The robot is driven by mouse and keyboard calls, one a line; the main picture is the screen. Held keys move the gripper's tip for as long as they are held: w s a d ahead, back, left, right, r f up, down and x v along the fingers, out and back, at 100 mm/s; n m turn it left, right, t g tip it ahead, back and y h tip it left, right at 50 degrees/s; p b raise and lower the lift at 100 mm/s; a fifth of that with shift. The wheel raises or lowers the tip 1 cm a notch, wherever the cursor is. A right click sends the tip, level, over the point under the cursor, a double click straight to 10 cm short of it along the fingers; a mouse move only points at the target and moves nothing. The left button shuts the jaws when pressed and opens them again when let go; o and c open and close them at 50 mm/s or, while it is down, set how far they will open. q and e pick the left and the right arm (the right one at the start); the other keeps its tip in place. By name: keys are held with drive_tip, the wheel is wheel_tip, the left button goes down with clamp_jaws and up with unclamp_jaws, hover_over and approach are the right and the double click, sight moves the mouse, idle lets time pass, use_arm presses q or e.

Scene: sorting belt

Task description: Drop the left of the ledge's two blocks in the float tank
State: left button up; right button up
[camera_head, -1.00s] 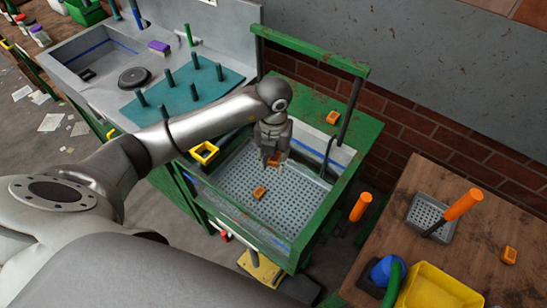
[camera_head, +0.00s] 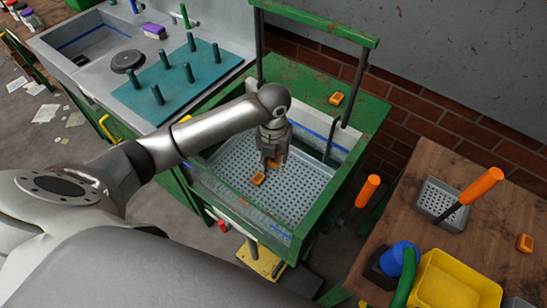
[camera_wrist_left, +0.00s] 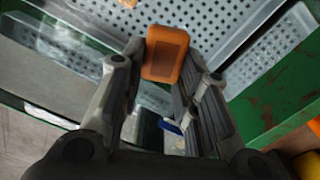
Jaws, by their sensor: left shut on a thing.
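The float tank (camera_head: 312,183) has a green frame and a grey perforated floor. My left gripper (camera_head: 273,163) is over it, shut on an orange block (camera_head: 273,161), which the left wrist view shows between the fingers (camera_wrist_left: 165,53). How high the held block is above the floor is hard to tell. Another orange block (camera_head: 258,178) lies on the tank floor, just left of and nearer than the gripper. One orange block (camera_head: 336,98) rests on the green ledge (camera_head: 312,90) behind the tank. My right gripper is not in view.
A black post (camera_head: 355,88) and green top bar (camera_head: 315,25) stand at the tank's back. A teal peg board (camera_head: 150,85) is on the left. The wooden table (camera_head: 470,225) at right holds a yellow bin (camera_head: 450,285), a grey tray and an orange block (camera_head: 525,243).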

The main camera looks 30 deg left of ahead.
use_arm(q)
drive_tip(key=shift+f, duration=0.3)
drive_tip(key=o, duration=0.9)
drive_tip(key=shift+o, duration=0.2)
wheel_tip(320, 180, up, 12)
idle(0.3)
